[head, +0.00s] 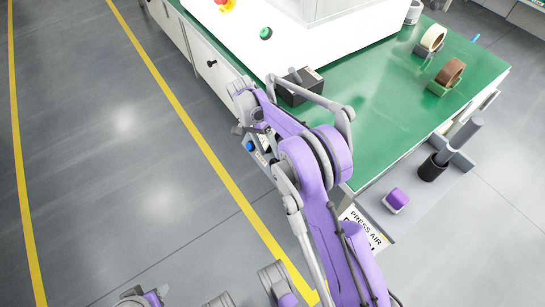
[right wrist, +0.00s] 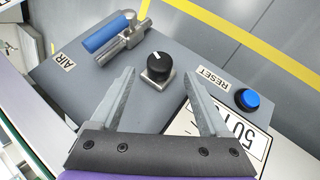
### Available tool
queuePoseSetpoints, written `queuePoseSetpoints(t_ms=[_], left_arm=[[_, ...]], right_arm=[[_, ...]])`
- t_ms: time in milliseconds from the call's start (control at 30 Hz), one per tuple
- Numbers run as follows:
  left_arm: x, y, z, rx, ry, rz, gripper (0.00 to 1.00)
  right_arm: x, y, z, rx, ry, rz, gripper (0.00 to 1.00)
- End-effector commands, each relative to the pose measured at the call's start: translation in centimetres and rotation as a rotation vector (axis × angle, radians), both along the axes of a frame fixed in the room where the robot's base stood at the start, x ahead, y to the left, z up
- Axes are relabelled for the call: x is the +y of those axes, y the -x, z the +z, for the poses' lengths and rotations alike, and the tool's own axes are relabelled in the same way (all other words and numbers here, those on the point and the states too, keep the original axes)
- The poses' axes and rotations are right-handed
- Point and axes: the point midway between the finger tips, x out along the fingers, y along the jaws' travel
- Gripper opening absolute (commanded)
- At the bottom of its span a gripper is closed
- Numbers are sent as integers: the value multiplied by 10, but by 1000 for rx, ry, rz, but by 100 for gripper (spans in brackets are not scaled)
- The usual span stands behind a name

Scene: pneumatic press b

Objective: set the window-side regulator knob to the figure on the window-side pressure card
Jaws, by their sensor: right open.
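A black regulator knob (right wrist: 158,66) with a white pointer mark sits on a square metal base on a grey panel, in the right wrist view. My right gripper (right wrist: 160,72) is open; its two fingers lie either side of the knob in the picture, and no contact is visible. A white card (right wrist: 235,136) with large black figures lies on the panel at lower right. My right finger covers part of it, so I cannot read the whole figure. In the head view my right gripper (head: 239,130) is beside the table's left edge, partly hidden by my arm.
A blue-handled valve (right wrist: 108,34) labelled AIR and a blue RESET button (right wrist: 247,99) flank the knob. A dark box (head: 299,88) stands on the green table (head: 385,110). A PRESS AIR sign (head: 366,229) is partly hidden by my arm. The floor at left is clear.

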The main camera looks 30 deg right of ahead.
Motion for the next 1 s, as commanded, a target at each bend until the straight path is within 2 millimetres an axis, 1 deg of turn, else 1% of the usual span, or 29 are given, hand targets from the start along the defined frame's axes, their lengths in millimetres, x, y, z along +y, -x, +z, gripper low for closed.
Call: queuePoseSetpoints(t_ms=[33, 100, 200, 333, 467, 1000], left_arm=[[0, 1, 5, -1, 0, 0, 56], [0, 1, 8, -2, 0, 0, 56], [0, 2, 12, -3, 0, 0, 56], [0, 2, 15, -4, 0, 0, 56], [0, 2, 15, -4, 0, 0, 56], [0, 2, 15, -4, 0, 0, 56]], right_arm=[[2, -5, 13, 0, 0, 0, 79], [3, -11, 24, 0, 0, 0, 79], [5, -19, 38, 0, 0, -1, 79], [7, -25, 49, 0, 0, -1, 79], [7, -27, 54, 0, 0, -1, 79], [8, -27, 55, -4, -2, 5, 79]])
